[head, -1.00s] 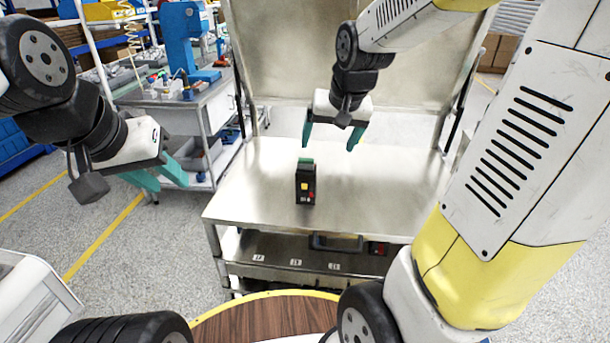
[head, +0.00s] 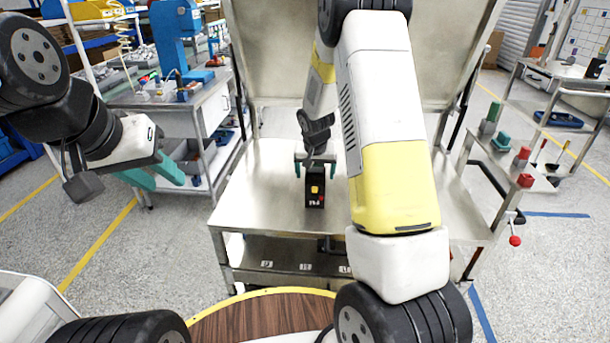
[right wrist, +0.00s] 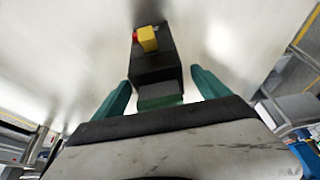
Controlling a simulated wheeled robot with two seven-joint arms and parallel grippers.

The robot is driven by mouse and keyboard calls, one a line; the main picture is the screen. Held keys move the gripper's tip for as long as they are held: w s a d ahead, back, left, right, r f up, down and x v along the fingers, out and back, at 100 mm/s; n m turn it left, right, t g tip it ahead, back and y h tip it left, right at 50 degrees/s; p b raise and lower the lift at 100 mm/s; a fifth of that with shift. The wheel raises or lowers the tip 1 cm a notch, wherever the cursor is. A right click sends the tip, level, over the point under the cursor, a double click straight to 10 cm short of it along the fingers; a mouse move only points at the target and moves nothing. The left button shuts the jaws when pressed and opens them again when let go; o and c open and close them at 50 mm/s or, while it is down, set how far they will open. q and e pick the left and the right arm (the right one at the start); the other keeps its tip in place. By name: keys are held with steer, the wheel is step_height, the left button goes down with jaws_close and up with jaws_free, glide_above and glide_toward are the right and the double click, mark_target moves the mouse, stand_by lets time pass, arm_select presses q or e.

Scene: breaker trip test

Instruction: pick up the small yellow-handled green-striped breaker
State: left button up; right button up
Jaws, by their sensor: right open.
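The breaker (head: 315,195) is a small black block with a yellow handle and a red part on its front. It stands upright on the metal table (head: 260,190). In the right wrist view the breaker (right wrist: 155,65) also shows a green stripe at its near end. My right gripper (head: 315,172) is open above the breaker; in its wrist view its two green fingers (right wrist: 160,88) lie on either side of the breaker's green end, with gaps visible. My left gripper (head: 160,180) is at the far left, away from the table, with its green fingers apart and nothing between them.
A tall metal back panel (head: 270,60) rises behind the table. At the right, a shelf (head: 520,175) carries red and green items. A grey workbench (head: 190,110) with a blue machine stands at the back left. The table around the breaker is clear.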

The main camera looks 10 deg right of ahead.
steer(key=x, duration=0.3)
steer(key=shift+f, duration=0.15)
steer(key=shift+c, duration=0.3)
jaws_close()
